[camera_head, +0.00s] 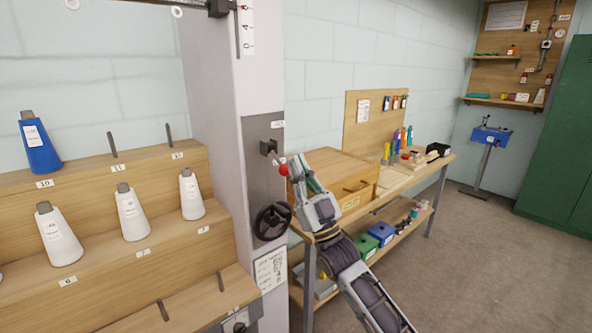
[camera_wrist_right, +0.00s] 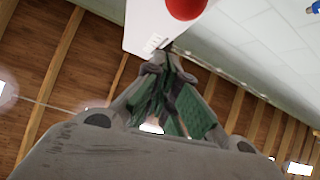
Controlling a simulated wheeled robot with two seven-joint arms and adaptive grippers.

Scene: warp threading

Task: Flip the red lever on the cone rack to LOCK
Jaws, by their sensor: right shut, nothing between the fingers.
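The red lever knob (camera_head: 284,169) sits on a short lever that comes out of a black pivot block (camera_head: 268,147) on the grey plate of the cone rack's post. The lever points down and to the right. A small label sits above the pivot, too small to read. My right gripper (camera_head: 299,167) is shut and empty, its fingertips just right of the knob. In the right wrist view the red knob (camera_wrist_right: 186,7) shows at the top edge, beyond the shut fingertips (camera_wrist_right: 169,58); whether they touch is unclear. My left gripper is out of view.
A black handwheel (camera_head: 272,221) is on the post below the lever. Cones, such as a blue one (camera_head: 40,148), stand on the stepped wooden rack (camera_head: 90,271) at left. A workbench (camera_head: 412,170) with a wooden box (camera_head: 335,170) stands behind my right arm. Floor at right is clear.

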